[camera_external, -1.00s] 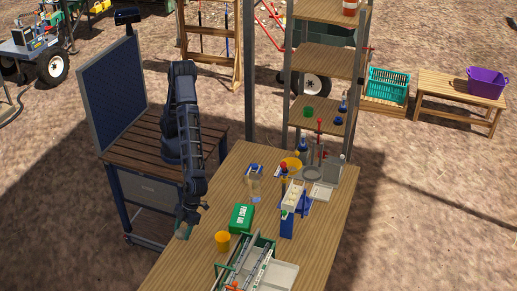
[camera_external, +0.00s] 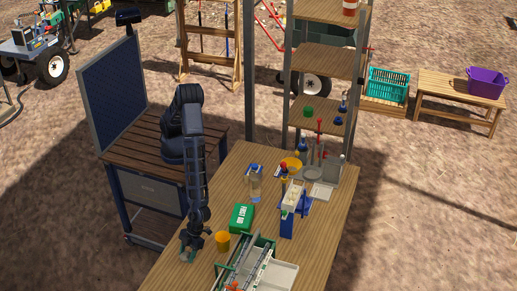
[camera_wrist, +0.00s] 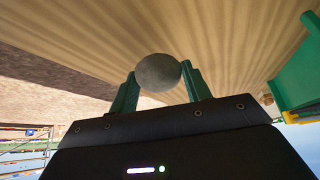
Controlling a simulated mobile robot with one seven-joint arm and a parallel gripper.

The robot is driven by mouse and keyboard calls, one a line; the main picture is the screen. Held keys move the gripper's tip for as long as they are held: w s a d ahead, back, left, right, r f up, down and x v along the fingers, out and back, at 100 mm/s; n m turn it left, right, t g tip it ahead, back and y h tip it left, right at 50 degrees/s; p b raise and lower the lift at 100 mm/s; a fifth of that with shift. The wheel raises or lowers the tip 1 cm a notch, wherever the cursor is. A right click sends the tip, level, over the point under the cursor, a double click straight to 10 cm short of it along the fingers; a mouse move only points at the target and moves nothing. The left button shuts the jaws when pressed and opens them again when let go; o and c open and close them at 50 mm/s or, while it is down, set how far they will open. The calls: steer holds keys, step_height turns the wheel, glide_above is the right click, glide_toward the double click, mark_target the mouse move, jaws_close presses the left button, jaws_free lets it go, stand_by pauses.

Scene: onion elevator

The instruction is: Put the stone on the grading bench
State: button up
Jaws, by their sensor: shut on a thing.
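A round grey stone (camera_wrist: 158,72) is held between the two green fingertips of my gripper (camera_wrist: 160,85) in the wrist view. The stone is too small to make out clearly there. The wood grain of the bench top (camera_wrist: 235,40) fills much of the wrist view behind the stone. I cannot tell whether the stone touches the bench. Whether this is the grading bench is not marked in the pictures.
A blue stand (camera_external: 288,225) is farther right. Bare wood lies around the bench's near left corner.

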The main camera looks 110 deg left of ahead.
mark_target(188, 258)
steer(key=shift+f, duration=1.5)
steer(key=shift+f, duration=0.2)
steer(key=o, duration=1.2)
steer(key=shift+r, duration=0.1)
steer(key=shift+r, duration=0.15)
steer(key=v, duration=1.2)
steer(key=shift+a, duration=0.1)
